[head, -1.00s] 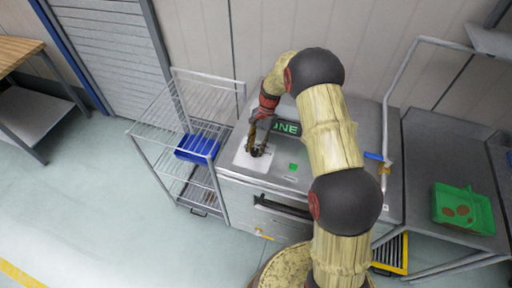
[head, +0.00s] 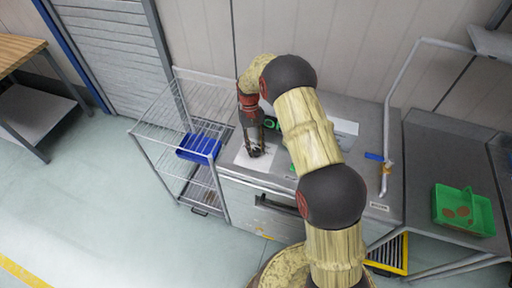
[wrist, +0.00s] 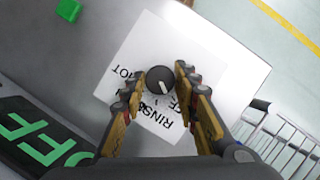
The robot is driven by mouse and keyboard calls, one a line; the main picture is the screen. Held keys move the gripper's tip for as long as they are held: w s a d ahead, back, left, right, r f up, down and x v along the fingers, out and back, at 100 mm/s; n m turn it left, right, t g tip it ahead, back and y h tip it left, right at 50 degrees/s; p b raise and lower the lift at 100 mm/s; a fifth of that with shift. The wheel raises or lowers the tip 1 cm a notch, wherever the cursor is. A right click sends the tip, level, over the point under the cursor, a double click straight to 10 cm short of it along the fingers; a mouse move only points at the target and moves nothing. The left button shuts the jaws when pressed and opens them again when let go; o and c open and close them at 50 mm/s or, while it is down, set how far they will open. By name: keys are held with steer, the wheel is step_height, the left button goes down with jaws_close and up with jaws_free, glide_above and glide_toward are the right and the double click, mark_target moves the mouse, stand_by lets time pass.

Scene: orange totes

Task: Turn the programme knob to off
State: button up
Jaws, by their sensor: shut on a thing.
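The round dark programme knob (wrist: 160,79) sits on a white label plate (wrist: 200,45) on the machine's grey top. Its white pointer line slants to the lower right in the wrist view. The plate's words "RINSE" and "HOT" are readable; others are hidden by the fingers. My gripper (wrist: 157,84) is shut on the knob, one finger on either side. In the head view my gripper (head: 255,150) points down over the plate and hides the knob.
A green button (wrist: 68,10) sits on the machine top. A wire rack (head: 150,110) with a blue bin (head: 198,147) stands to the left. A grey table (head: 450,160) with a green tray (head: 463,210) stands to the right.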

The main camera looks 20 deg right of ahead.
steer(key=shift+n+h, duration=0.3)
steer(key=shift+n, duration=0.6)
steer(key=o, duration=1)
steer(key=shift+o, duration=0.5)
steer(key=v, duration=1.2)
steer(key=shift+a, duration=0.15)
